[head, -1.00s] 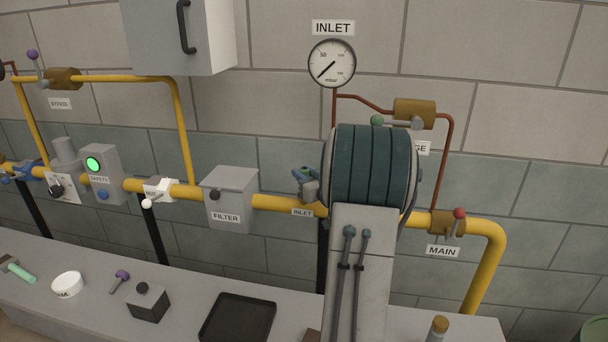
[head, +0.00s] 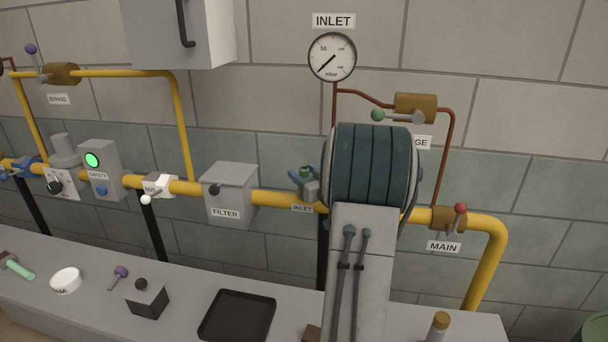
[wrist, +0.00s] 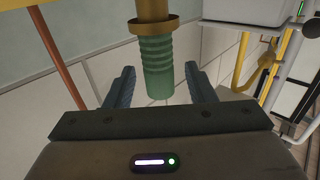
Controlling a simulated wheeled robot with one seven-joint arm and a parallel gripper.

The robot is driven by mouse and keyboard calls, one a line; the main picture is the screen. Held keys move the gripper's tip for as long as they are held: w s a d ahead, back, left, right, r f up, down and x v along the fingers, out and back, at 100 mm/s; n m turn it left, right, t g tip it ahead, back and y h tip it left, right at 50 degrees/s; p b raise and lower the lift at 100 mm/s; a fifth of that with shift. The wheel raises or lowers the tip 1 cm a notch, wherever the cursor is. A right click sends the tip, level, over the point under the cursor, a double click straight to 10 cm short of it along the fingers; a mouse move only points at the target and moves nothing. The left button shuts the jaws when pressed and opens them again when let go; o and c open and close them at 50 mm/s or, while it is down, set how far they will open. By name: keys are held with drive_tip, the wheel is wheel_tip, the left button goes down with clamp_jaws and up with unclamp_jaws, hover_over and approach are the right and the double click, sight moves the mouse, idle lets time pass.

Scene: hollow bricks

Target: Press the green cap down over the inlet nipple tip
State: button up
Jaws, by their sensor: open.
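The green cap (wrist: 158,72) is a ribbed cylinder in the wrist view, lined up end to end with the brass inlet nipple (wrist: 153,10) and meeting its collar. The nipple tip is hidden, and I cannot tell how far the cap sits over it. My gripper (wrist: 160,88) is open, with one blue finger on each side of the cap and a visible gap on both sides. In the head view the small green cap (head: 305,172) shows at the inlet on the yellow pipe, by my gripper's blue fingers, partly hidden by my arm.
The grey filter box (head: 230,195) stands on the pipe just left of the inlet. The pressure gauge (head: 332,57) and a brown pipe (head: 334,105) are above. The main valve (head: 447,218) is to the right. A black tray (head: 238,316) lies on the bench below.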

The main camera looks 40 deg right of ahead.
drive_tip(key=s+a+b, duration=0.1)
drive_tip(key=s+b, duration=0.1)
drive_tip(key=s, duration=1.1)
drive_tip(key=shift+s, duration=0.25)
drive_tip(key=w+a+f+m+g+h, duration=0.2)
drive_tip(key=w+a+g+h, duration=0.15)
drive_tip(key=a+g, duration=0.6)
drive_tip(key=s+a+f+n+g+y, duration=0.1)
drive_tip(key=s+a+f+g+y, duration=0.1)
drive_tip(key=s+a, duration=0.6)
drive_tip(key=s+a+f+n+g+y, duration=0.1)
drive_tip(key=s+a+f+g+y, duration=0.2)
drive_tip(key=s+a, duration=0.5)
drive_tip(key=a, duration=0.8)
drive_tip(key=shift+s+f+n+g, duration=0.25)
drive_tip(key=shift+f+n+g, duration=0.05)
drive_tip(key=shift+n+g, duration=0.1)
drive_tip(key=shift+a, duration=0.1)
